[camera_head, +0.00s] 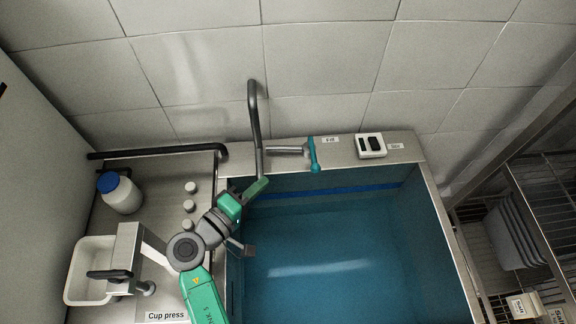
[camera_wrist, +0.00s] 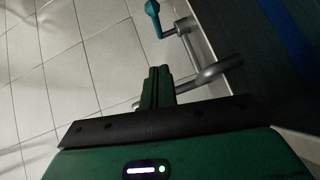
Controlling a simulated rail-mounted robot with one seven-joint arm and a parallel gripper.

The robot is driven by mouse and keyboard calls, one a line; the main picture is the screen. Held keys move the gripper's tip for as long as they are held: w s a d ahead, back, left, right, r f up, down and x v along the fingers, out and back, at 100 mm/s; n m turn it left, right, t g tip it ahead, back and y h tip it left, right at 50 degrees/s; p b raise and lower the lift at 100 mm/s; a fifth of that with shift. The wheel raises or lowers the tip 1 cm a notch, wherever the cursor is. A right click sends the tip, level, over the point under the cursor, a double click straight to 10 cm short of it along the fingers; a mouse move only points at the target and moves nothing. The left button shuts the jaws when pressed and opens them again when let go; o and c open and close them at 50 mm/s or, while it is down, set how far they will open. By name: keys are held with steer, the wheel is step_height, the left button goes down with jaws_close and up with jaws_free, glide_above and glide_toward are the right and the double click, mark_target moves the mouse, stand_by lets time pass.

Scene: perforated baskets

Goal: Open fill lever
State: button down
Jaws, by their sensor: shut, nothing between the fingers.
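The fill lever (camera_head: 314,154) is a teal handle on a grey stem at the back rim of the tank, beside a small "Fill" label. In the wrist view the teal lever (camera_wrist: 153,14) is at the top, beyond my fingertips. My gripper (camera_head: 262,184) is over the tank's back left corner, left of and nearer than the lever, apart from it. In the wrist view the gripper's fingers (camera_wrist: 159,71) are together, with nothing between them.
A grey bent pipe (camera_head: 254,112) rises just behind my gripper; it shows close to the fingers in the wrist view (camera_wrist: 216,69). The tank (camera_head: 436,205) holds blue water. A switch box (camera_head: 370,146) is right of the lever. A white jar (camera_head: 121,196) stands left.

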glide_toward(311, 153)
steer(key=w+a, duration=0.1)
steer(key=w, duration=0.2)
steer(key=shift+w+d+f+b, duration=0.15)
steer(key=shift+w+d+f, duration=0.1)
steer(key=shift+d, duration=0.45)
steer(key=shift+w+d+f+b, duration=0.1)
steer(key=shift+w+d, duration=0.2)
steer(key=shift+d, duration=0.4)
steer(key=shift+w+d+f+b, duration=0.15)
steer(key=shift+w+d+f, duration=0.1)
steer(key=shift+d, duration=0.45)
steer(key=shift+r+p, duration=0.15)
steer(key=shift+p, duration=0.15)
